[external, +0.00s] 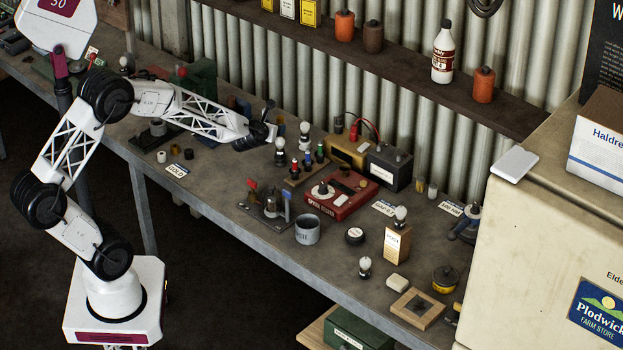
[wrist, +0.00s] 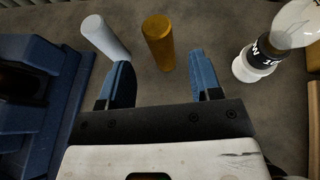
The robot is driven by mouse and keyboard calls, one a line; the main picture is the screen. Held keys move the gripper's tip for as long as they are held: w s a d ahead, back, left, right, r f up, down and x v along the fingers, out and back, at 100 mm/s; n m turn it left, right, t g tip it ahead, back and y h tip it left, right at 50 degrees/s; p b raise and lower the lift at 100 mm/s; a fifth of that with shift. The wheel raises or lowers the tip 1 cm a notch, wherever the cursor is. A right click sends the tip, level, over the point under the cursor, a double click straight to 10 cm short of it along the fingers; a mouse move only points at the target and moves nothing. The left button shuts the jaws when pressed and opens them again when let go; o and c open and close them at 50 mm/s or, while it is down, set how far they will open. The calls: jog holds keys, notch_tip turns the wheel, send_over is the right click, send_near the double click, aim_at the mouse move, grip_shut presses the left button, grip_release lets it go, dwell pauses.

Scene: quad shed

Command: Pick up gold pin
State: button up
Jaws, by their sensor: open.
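The gold pin (wrist: 158,43) is a short golden cylinder standing on the grey bench in the wrist view. My gripper (wrist: 160,62) is open, its two blue fingers spread. The pin appears in line with the space between the fingertips, at or just beyond them; contact is not visible. A pale silver-grey pin (wrist: 105,38) stands to its left, past the left finger. In the external view my gripper (external: 268,118) is low over the back of the bench, and I cannot make out the gold pin beside it there.
A blue block-like fixture (wrist: 38,90) stands left of my gripper. A bulb in a white-based holder (wrist: 258,62) stands close on the right. The corrugated wall (external: 290,75) and the shelf (external: 400,60) are behind. A bulb (external: 305,130) and a wooden rack of coloured pieces (external: 305,171) are nearby.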

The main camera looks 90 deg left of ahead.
jog(key=shift+a, duration=0.1)
dwell(0.3)
jog(key=shift+x, duration=2.6)
jog(key=shift+w, duration=0.1)
grip_shut()
